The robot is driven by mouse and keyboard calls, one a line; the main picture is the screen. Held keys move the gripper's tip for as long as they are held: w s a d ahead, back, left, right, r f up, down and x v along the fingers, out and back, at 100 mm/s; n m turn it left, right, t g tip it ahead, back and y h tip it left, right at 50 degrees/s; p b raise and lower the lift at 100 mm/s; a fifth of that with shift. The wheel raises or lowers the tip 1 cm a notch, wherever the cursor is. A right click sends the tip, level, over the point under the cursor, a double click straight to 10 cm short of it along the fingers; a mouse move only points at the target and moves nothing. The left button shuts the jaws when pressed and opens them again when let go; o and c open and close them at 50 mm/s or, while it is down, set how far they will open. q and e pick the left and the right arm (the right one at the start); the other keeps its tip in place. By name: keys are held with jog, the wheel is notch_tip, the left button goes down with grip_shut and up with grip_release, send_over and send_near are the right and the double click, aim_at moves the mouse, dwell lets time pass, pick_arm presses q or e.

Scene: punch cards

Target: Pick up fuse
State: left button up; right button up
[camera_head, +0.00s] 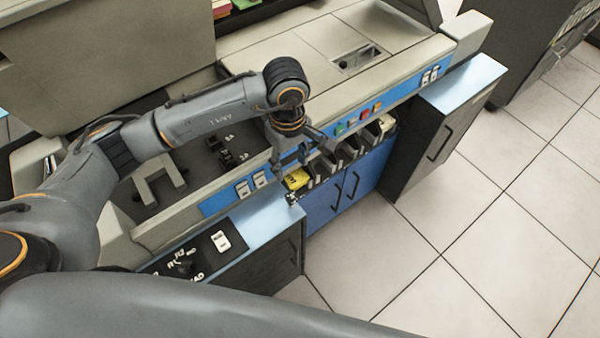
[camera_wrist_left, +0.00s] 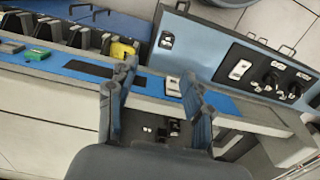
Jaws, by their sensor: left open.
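My left gripper (camera_head: 289,162) is open above the front edge of the grey machine (camera_head: 160,232). In the left wrist view, its two fingers (camera_wrist_left: 157,78) stand apart with nothing held between them. No part is clearly recognisable as the fuse. Small black parts (camera_head: 232,153) sit in the machine's dark recess, left of the gripper. In the wrist view, small dark and white parts (camera_wrist_left: 161,130) show between the fingers, farther off. A yellow item (camera_head: 296,180) lies in the slotted rack below the gripper and also shows in the wrist view (camera_wrist_left: 119,50). My right gripper is not in view.
The blue panel strip (camera_head: 222,200) carries white switches (camera_head: 251,184) and coloured buttons (camera_head: 364,114). A blue-topped cabinet with a control panel (camera_head: 198,252) stands below left, another cabinet (camera_head: 435,135) at right. Tiled floor (camera_head: 440,255) is clear at right.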

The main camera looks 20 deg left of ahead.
aim_at(291, 195)
pick_arm(q)
jog(key=f, duration=0.1)
jog(key=s+f+p, duration=0.1)
jog(key=f, duration=0.1)
jog(key=shift+s+a+f, duration=0.15)
jog(key=shift+s+f, duration=0.25)
notch_tip(291, 195, down, 3)
jog(key=shift+w+r+p, duration=0.1)
jog(key=shift+p, duration=0.25)
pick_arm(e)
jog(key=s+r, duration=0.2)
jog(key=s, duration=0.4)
pick_arm(q)
jog(key=f+p, duration=0.1)
jog(key=f, duration=0.2)
jog(key=shift+d+p, duration=0.2)
jog(key=shift+p, duration=0.2)
notch_tip(291, 195, down, 3)
jog(key=shift+r, duration=0.2)
jog(key=shift+w+f, duration=0.1)
jog(key=shift+f, duration=0.3)
jog(key=c, duration=0.8)
grip_shut()
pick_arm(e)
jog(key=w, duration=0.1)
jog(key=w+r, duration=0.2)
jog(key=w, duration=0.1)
